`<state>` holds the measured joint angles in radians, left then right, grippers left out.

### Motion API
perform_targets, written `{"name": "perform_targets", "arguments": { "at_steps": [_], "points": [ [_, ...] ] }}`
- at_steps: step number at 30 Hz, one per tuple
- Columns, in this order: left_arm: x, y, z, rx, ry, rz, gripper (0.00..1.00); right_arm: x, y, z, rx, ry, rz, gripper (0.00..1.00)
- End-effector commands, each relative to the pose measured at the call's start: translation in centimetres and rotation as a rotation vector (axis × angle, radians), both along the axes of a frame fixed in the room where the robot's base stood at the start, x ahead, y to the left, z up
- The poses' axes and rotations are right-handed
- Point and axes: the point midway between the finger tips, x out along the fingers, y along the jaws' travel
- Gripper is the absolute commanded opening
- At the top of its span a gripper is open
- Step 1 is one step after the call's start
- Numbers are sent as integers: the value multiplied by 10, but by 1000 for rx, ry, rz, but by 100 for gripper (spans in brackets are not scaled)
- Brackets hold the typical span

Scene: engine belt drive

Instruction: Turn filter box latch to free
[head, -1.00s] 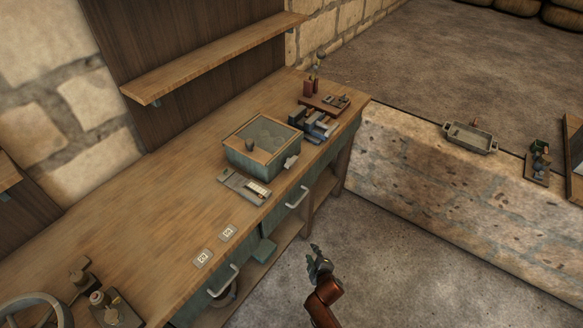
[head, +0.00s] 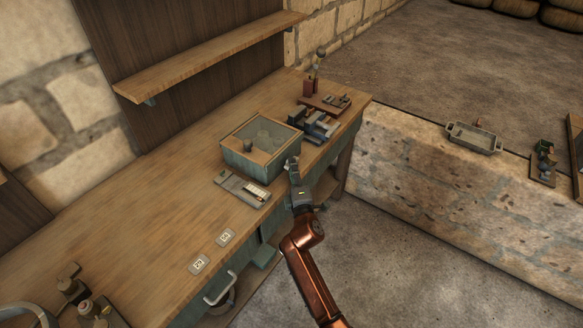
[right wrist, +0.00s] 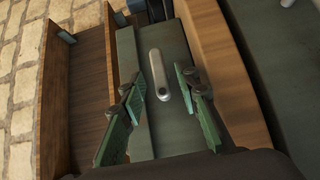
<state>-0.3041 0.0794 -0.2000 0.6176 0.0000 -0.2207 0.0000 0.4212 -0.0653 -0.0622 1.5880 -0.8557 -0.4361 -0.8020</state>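The filter box (head: 240,161) is a teal box with a wooden-rimmed top, standing on the workbench. Rounded shapes show inside its top. My right gripper (head: 292,166) is at the box's right front side, where it covers the latch in the head view. In the right wrist view a pale grey rounded bar, which looks like the latch (right wrist: 159,75), lies against a teal face. The open green-padded fingers of my right gripper (right wrist: 164,88) stand on both sides of it. I see gaps on both sides; contact does not show. My left gripper is out of view.
On the workbench (head: 150,205), a grey tray (head: 243,188) lies in front of the box and blue-grey parts (head: 316,126) sit behind it. Two numbered tags (head: 225,237) lie nearer. A shelf (head: 215,52) hangs above. A metal tray (head: 473,138) stands on the stone ledge.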

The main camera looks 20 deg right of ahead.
Motion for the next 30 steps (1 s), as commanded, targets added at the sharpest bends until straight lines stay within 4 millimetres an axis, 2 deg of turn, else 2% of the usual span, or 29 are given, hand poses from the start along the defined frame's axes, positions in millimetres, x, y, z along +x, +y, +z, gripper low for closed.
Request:
{"name": "perform_targets", "arguments": {
  "at_steps": [6,14,27,30],
  "points": [
    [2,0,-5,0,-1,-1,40,17,-2,-1,0,1,0,30],
    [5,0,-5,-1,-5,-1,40,18,-2,0,1,1,0,30],
    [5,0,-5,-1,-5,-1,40,18,-2,-1,2,1,1,0],
    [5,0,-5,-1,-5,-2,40,17,-2,-1,2,2,1,0]
  ]
}}
